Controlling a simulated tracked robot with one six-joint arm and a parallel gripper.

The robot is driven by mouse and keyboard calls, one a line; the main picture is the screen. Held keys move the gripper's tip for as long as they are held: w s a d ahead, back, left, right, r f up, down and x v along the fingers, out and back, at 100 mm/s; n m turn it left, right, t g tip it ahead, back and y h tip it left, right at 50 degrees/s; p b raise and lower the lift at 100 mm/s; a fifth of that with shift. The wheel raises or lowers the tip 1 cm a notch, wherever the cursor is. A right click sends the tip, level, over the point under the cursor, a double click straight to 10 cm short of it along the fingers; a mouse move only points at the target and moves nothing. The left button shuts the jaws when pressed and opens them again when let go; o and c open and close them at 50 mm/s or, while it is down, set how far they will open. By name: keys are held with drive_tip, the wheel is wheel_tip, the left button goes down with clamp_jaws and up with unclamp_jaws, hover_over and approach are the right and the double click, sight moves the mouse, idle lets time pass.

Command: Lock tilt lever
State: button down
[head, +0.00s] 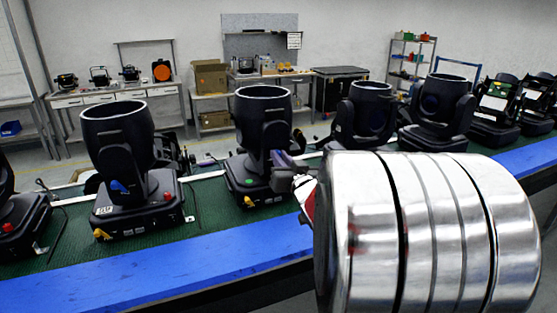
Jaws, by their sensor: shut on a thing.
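A black moving-head light (262,120) stands on the green conveyor belt in the middle of the head view, its head pointing up. My gripper (277,168) reaches it from the right, at the side of its yoke just above the base. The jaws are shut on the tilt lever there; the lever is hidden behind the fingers. My silver arm link fills the lower right and covers part of the wrist. A second light (118,135) to the left stands upright, with a blue lever (118,187) low on its yoke.
More black lights (441,105) stand along the belt to the right, and one is cut off at the left edge. A blue rail (180,268) runs along the belt's front. Workbenches (125,95) and a cardboard box (210,76) stand behind.

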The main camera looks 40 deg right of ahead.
drive_tip(key=shift+s+d+f+m, duration=0.15)
drive_tip(key=shift+d+m, duration=0.2)
drive_tip(key=shift+m, duration=0.9)
drive_tip(key=shift+s+d+m, duration=0.1)
drive_tip(key=shift+d+m, duration=0.2)
drive_tip(key=shift+m, duration=1)
drive_tip(key=shift+s+d+f+m, duration=0.15)
drive_tip(key=shift+d+m, duration=0.2)
drive_tip(key=shift+m, duration=0.9)
drive_tip(key=c, duration=1.7)
unclamp_jaws()
drive_tip(key=shift+c, duration=0.2)
drive_tip(key=shift+r, duration=0.1)
drive_tip(key=v, duration=1.4)
drive_tip(key=shift+w, duration=0.1)
